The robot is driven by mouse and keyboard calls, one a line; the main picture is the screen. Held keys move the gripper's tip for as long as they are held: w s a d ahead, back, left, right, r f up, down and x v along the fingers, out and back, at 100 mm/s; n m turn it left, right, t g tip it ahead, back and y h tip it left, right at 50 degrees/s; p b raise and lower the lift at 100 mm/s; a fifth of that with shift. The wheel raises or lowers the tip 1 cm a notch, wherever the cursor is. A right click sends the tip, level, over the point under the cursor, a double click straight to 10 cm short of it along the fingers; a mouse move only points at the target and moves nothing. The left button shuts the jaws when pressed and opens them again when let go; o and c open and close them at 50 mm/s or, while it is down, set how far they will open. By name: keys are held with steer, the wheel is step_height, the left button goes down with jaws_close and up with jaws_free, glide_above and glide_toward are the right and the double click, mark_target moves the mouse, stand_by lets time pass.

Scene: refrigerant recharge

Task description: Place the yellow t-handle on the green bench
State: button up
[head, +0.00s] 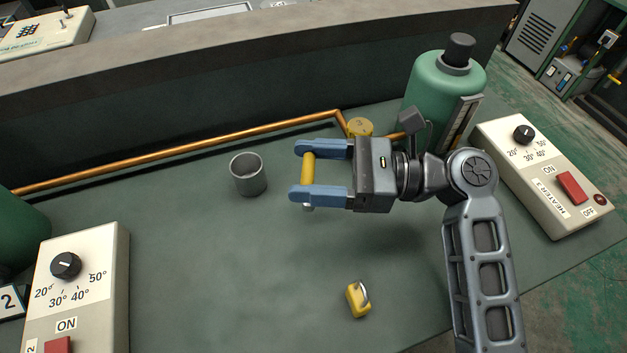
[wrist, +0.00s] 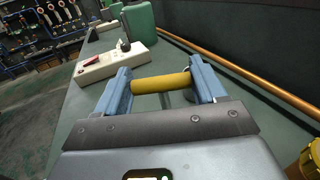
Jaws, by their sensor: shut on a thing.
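The yellow t-handle (head: 308,168) is held crosswise between the blue fingers of my gripper (head: 305,171). In the wrist view, its yellow bar (wrist: 161,83) spans the gap between the fingertips (wrist: 163,84), with a grey stem partly visible below. My gripper is shut on it and points left in the head view, over the green bench (head: 225,265). The handle appears to be above the bench top; the exact height is hard to tell.
A grey cup (head: 248,175) stands left of my gripper, and a yellow padlock-like piece (head: 357,300) lies in front. A copper pipe (head: 190,153) runs along the back. Heater boxes (head: 548,178) (head: 82,275) and a green cylinder (head: 440,85) flank a clear middle.

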steer(key=shift+f, duration=1.75)
steer(key=o, duration=1.1)
steer(key=shift+f, duration=0.15)
steer(key=shift+d, duration=0.25)
steer(key=d, duration=0.3)
steer(key=s+d, duration=0.1)
steer(key=d, duration=0.7)
steer(key=shift+s+d+b, duration=0.15)
steer(key=shift+d+b, duration=0.1)
steer(key=shift+b, duration=0.1)
